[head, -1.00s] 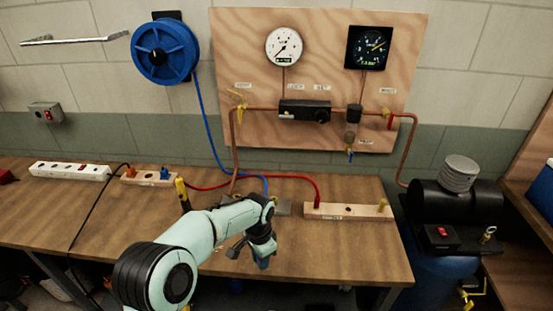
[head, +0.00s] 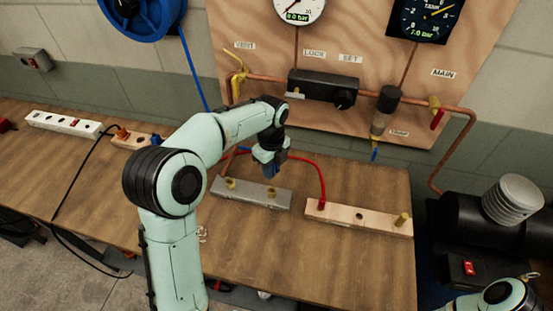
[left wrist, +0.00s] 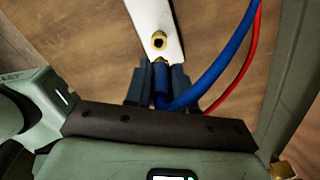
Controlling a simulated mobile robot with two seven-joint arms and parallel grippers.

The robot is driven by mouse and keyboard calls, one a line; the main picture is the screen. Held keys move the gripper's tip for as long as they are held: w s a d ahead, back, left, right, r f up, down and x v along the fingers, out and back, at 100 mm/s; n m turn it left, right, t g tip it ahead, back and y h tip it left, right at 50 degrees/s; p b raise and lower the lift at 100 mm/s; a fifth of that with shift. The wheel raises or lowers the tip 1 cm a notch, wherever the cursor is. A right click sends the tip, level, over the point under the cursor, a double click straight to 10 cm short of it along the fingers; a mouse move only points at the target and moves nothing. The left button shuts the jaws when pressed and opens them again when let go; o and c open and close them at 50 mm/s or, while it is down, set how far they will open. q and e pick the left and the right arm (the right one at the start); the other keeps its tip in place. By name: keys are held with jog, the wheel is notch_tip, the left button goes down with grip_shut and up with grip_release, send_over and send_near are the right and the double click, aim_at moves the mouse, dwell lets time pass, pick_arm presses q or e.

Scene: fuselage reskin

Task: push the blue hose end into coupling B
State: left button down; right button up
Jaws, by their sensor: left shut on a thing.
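My left gripper (head: 270,170) hangs above the right part of a grey metal block (head: 250,196). The block carries two brass couplings, one at the left (head: 231,183) and one at the right (head: 271,192). No letter is readable on them. In the left wrist view, the left gripper (left wrist: 158,84) is shut on the blue hose end (left wrist: 161,80). A brass coupling with a dark opening (left wrist: 158,42) lies just past the hose end's brass tip. The gap between them is hard to judge. My right gripper is out of view.
A red hose (head: 321,178) arches into a wooden block (head: 350,216) to the right, which has a brass fitting. A power strip (head: 62,124) lies at the left. The board (head: 330,40) with gauges and copper pipe stands behind. The front bench is mostly clear.

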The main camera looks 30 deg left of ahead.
pick_arm(q)
jog(key=shift+s, duration=0.3)
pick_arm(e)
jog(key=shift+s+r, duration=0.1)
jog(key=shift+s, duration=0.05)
pick_arm(q)
jog(key=shift+w, duration=0.1)
jog(key=shift+f, duration=0.65)
notch_tip(320, 180, down, 2)
jog(key=shift+f+b, duration=0.1)
jog(key=shift+b, duration=0.45)
jog(key=shift+f, duration=0.75)
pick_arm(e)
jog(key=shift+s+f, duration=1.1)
pick_arm(q)
jog(key=c, duration=1.7)
grip_release()
grip_shut()
